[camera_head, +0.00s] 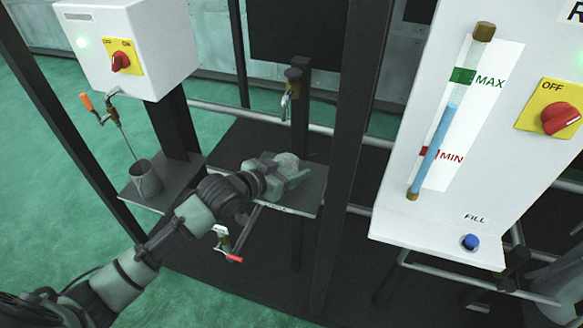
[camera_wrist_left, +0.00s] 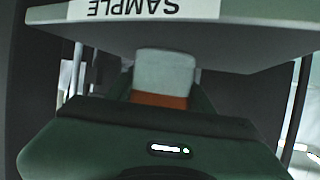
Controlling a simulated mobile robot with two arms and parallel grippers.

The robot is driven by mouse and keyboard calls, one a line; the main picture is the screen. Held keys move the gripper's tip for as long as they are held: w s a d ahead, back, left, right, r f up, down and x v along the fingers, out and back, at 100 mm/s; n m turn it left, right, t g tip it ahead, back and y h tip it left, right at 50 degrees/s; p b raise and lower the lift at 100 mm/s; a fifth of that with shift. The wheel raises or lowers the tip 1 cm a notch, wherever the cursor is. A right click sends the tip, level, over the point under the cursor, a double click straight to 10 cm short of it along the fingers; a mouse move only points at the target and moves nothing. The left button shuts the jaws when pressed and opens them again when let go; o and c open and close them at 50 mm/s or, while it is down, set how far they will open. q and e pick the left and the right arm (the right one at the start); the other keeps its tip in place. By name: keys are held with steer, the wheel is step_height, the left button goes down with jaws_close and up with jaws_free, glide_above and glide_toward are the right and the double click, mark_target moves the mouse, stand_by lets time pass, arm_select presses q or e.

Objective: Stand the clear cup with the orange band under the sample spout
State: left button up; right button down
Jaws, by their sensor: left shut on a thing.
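The clear cup (camera_head: 287,160) shows in the head view between the fingers of my left gripper (camera_head: 288,173), which is shut on it. In the left wrist view the cup (camera_wrist_left: 164,70) is pale and clear, with an orange band (camera_wrist_left: 160,100) at the gripper end. The sample spout (camera_head: 288,98) hangs from a post above and behind the cup. The gripper is over a small grey shelf (camera_head: 308,198). A SAMPLE label (camera_wrist_left: 135,8) is on a plate edge in the wrist view. I cannot tell whether the cup touches the shelf. My right gripper is not in view.
A grey metal cup (camera_head: 146,180) stands on a shelf at left under a running tap with an orange handle (camera_head: 86,101). A red-handled valve (camera_head: 232,257) sits below my gripper. A dark upright post (camera_head: 345,150) and the gauge panel (camera_head: 470,150) stand to the right.

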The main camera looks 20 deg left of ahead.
arm_select(q)
steer(key=o, duration=1.3)
steer(key=b+v, duration=0.1)
steer(key=v, duration=1)
steer(key=shift+r, duration=0.1)
steer(key=shift+s+a+r, duration=0.15)
steer(key=shift+s+r, duration=0.15)
steer(key=shift+s, duration=0.1)
